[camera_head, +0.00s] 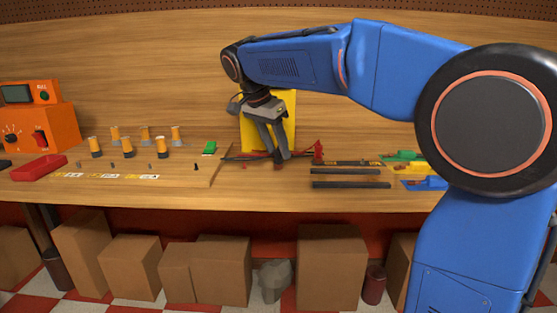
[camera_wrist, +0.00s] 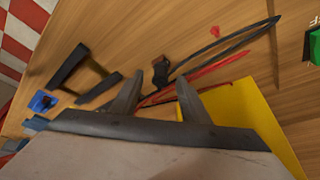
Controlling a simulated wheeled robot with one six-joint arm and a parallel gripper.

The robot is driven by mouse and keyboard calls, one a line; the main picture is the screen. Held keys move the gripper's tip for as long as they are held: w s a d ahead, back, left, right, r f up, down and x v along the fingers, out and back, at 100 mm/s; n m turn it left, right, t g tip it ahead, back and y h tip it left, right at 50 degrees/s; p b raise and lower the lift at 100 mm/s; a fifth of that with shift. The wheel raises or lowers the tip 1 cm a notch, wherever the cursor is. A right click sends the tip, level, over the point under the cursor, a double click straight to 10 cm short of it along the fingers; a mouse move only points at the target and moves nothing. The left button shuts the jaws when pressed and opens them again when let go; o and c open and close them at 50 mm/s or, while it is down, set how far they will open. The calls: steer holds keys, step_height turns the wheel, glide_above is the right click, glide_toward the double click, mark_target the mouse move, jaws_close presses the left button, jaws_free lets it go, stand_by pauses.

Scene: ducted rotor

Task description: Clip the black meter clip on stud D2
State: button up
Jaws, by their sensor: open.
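The black meter clip (camera_wrist: 160,72) lies on the bench between the fingertips of my gripper (camera_wrist: 160,79) in the wrist view, with a black lead running from it. In the head view my gripper (camera_head: 279,158) points down at the bench in front of the yellow meter (camera_head: 288,107); the clip is hard to make out there. My gripper is open, and I cannot tell whether a finger touches the clip. Small studs (camera_head: 113,166) stand in a row at the left, behind white and yellow labels (camera_head: 104,176). The labels are too small to read, so I cannot tell which stud is D2.
Several orange-and-black cylinders (camera_head: 128,148) stand behind the studs. A red tray (camera_head: 38,167) and an orange instrument (camera_head: 40,125) are at far left. A green block (camera_head: 209,148) lies left of my gripper. Dark bars (camera_head: 350,184) and a red upright piece (camera_head: 319,150) are at right.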

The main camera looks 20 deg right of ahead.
mark_target(278, 151)
steer(key=shift+x, duration=1.15)
jaws_close()
steer(key=shift+r, duration=0.1)
step_height(278, 151, up, 10)
steer(key=shift+f, duration=0.1)
